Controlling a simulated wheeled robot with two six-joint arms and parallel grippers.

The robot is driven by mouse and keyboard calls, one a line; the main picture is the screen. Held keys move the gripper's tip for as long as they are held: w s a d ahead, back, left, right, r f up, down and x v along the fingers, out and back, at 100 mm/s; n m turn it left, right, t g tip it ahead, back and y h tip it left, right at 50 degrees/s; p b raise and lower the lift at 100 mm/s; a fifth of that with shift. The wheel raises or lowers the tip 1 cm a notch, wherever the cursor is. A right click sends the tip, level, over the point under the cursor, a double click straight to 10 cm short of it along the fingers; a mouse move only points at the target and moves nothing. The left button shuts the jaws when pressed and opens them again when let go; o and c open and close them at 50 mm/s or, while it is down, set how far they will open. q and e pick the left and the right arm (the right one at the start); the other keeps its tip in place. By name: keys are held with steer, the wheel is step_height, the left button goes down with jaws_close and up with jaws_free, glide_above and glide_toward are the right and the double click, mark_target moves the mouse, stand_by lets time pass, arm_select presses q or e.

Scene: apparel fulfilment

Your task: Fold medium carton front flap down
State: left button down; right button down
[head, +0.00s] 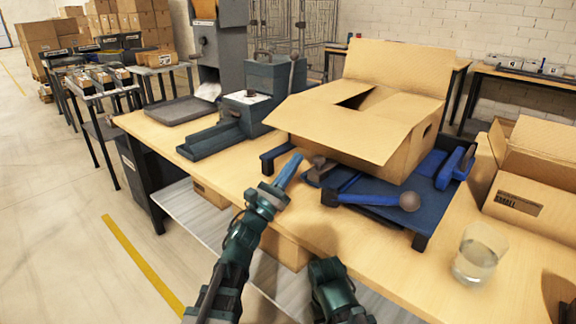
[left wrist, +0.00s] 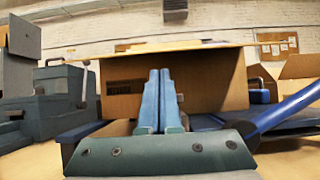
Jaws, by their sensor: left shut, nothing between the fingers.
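The medium carton (head: 392,157) stands on a blue fixture (head: 424,208) on the table. One broad flap (head: 345,122) sticks out toward me and to the left over the box. The far flap (head: 398,68) stands upright, and a dark gap shows the inside. My left gripper (head: 288,170) is shut and empty, just left of the carton and below the projecting flap's edge. In the left wrist view the blue fingers (left wrist: 158,98) are together in front of the carton's wall (left wrist: 215,82). My right arm shows at the bottom, but its gripper cannot be made out.
A blue-handled lever with a round knob (head: 408,201) lies at the fixture's front. A glass of water (head: 480,252) and a smaller carton (head: 530,192) are at the right. A grey-green machine (head: 250,107) stands at the left. The wooden tabletop (head: 230,176) is bare near my left gripper.

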arm_select(q)
steer(key=shift+p+x, duration=0.9)
steer(key=shift+x, duration=1.35)
